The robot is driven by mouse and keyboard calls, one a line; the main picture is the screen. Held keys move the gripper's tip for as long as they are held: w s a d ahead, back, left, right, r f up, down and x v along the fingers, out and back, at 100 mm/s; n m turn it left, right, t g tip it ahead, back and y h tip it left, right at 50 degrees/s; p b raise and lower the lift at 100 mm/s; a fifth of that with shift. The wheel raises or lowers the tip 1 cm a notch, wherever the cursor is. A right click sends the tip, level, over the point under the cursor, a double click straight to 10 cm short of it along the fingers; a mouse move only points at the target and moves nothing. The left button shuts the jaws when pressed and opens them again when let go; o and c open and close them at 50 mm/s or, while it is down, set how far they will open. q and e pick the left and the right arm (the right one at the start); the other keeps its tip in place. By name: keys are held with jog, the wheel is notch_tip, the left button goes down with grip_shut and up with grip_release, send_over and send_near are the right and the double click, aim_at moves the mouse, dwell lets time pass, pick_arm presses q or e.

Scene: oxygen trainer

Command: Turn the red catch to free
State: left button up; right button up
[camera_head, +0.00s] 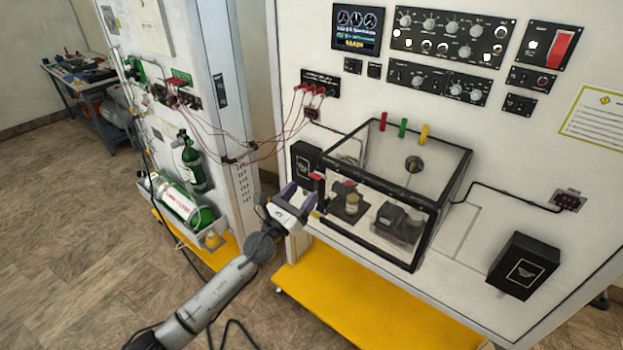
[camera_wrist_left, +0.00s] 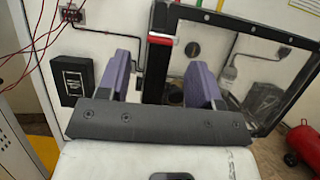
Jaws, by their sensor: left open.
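The red catch (camera_head: 317,176) sits at the upper left front corner of a clear box with a black frame (camera_head: 428,240). In the left wrist view the red catch (camera_wrist_left: 163,39) shows at the top of a black frame post, with a pale strip along it. My left gripper (camera_head: 299,193) is open and empty, just in front of the box's left front corner. In the left wrist view the catch appears between and above the purple fingers (camera_wrist_left: 161,70), apart from them. I cannot tell its exact setting. My right gripper is in neither view.
A black box (camera_head: 305,163) is on the panel left of the clear box. Red cables (camera_head: 262,147) hang at the left. A yellow platform (camera_head: 365,300) lies below. Red, green (camera_head: 403,128) and yellow tabs stand above the clear box.

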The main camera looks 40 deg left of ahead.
aim_at(318, 177)
pick_arm(q)
jog(key=shift+x, duration=2.4)
jog(key=shift+c, duration=0.2)
jog(key=c, duration=0.9)
